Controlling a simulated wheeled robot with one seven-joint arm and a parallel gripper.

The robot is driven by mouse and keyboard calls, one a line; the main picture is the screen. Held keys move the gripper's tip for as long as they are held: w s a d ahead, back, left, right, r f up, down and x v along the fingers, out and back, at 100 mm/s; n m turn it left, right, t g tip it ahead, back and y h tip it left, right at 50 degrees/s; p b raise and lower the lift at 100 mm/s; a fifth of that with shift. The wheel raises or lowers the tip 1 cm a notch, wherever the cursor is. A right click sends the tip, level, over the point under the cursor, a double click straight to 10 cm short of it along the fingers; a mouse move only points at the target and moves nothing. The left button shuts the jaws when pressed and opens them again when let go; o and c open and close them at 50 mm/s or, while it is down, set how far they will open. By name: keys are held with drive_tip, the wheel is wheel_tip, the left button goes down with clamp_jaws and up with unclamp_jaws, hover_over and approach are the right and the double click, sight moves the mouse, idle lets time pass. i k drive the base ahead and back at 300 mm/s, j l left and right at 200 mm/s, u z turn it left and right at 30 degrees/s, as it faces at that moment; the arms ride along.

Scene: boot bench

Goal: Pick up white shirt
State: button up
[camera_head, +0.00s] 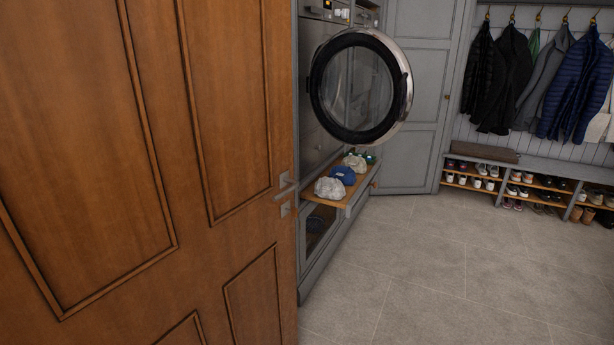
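Two crumpled pale cloths lie on a wooden pull-out shelf (322,197) below the open washing machine. The nearer pale cloth (329,188) is greyish white, and the farther pale cloth (355,162) is whitish to beige. A blue cloth (343,176) lies between them. I cannot tell which pale cloth, if either, is the white shirt. My gripper is not in view.
A wooden door (150,150) fills the left side. The round washer door (361,86) stands open above the shelf. Coats (575,88) hang at the back right over a shoe bench (560,172). The tiled floor (430,260) is clear.

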sight(332, 189)
drive_tip(key=i+l+u, duration=0.1)
drive_tip(key=i+u, duration=0.15)
drive_tip(key=i, duration=1.1)
drive_tip(key=i+l, duration=0.1)
drive_tip(key=l, duration=0.3)
drive_tip(key=i+l, duration=0.15)
drive_tip(key=l, duration=0.2)
drive_tip(key=i+l+u, duration=0.1)
drive_tip(key=l, duration=0.3)
drive_tip(key=i+l, duration=0.15)
drive_tip(key=l, duration=0.25)
drive_tip(key=i+l, duration=0.1)
drive_tip(key=l, duration=0.25)
drive_tip(key=i+l+u, duration=0.25)
drive_tip(key=i+l, duration=1.2)
drive_tip(key=i, duration=0.15)
